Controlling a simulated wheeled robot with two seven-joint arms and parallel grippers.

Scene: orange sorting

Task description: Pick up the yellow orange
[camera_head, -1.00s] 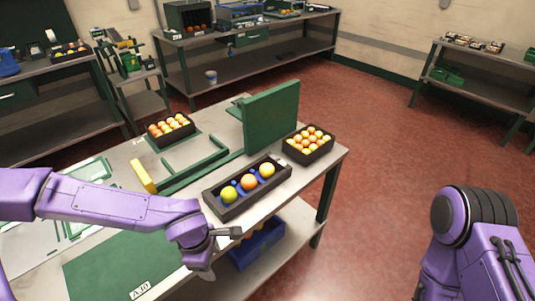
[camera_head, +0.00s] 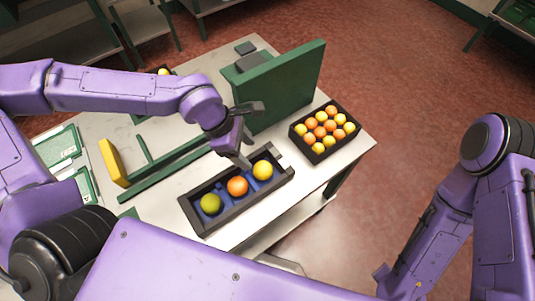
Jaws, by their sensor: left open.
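The yellow orange (camera_head: 263,170) sits at the right end of a long dark tray (camera_head: 188,214) with blue inserts. An orange-coloured orange (camera_head: 237,186) lies in the middle and a green one (camera_head: 210,204) at the left end. My left gripper (camera_head: 254,136) is open and empty, above the tray's back edge. One finger points down close behind the yellow orange; whether it touches cannot be told. The other finger is farther back, in front of the green panel. My right arm shows at the right, but its gripper is out of view.
A green upright panel (camera_head: 280,88) stands behind the tray. A dark crate of several oranges and yellow fruits (camera_head: 345,146) is to the right. A yellow block (camera_head: 113,163) and green rails (camera_head: 165,172) lie left. Red floor is clear beyond the table.

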